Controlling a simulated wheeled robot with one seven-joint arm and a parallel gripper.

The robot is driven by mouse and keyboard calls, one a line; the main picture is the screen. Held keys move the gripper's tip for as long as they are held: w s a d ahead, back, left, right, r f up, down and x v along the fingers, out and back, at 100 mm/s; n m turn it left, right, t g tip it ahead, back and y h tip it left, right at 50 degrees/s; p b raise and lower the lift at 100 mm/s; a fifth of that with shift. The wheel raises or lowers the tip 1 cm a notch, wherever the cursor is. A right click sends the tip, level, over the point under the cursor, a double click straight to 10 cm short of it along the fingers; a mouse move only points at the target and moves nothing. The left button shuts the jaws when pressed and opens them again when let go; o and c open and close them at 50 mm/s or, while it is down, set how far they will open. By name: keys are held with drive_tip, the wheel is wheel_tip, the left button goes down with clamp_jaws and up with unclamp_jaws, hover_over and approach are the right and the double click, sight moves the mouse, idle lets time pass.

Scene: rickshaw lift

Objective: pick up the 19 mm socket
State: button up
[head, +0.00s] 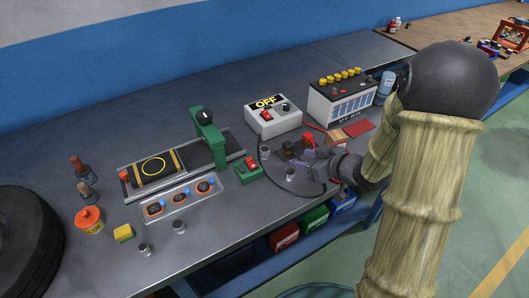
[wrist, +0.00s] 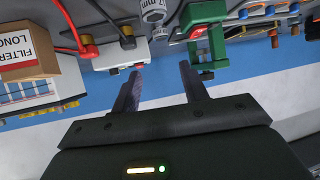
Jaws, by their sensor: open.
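Several small grey metal sockets stand on the bench in the head view. One socket (head: 290,174) is at the front of a dark round plate (head: 312,188), and another socket (head: 265,152) is at its left edge. Two more, a socket (head: 144,249) and a socket (head: 179,227), stand at the front left. I cannot read their sizes there, so I cannot tell which is 19 mm. My gripper (head: 308,157) is over the round plate. In the wrist view my gripper (wrist: 161,70) is open and empty, with a socket (wrist: 153,10) marked in mm beyond the fingertips, cut by the top edge.
A battery (head: 342,98), an OFF switch box (head: 272,117) and a green clamp (head: 208,135) stand behind and left of the plate. A tray of gauges (head: 178,198) lies left. A brown box (wrist: 25,50) shows in the wrist view.

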approach(267, 150)
drive_tip(key=x, duration=0.4)
drive_tip(key=shift+f, duration=0.15)
idle(0.3)
drive_tip(key=shift+w, duration=0.1)
drive_tip(key=shift+p+x, duration=0.55)
drive_tip(key=shift+x, duration=2.15)
drive_tip(key=shift+a, duration=0.2)
drive_tip(key=shift+d, duration=0.1)
drive_tip(key=c, duration=0.8)
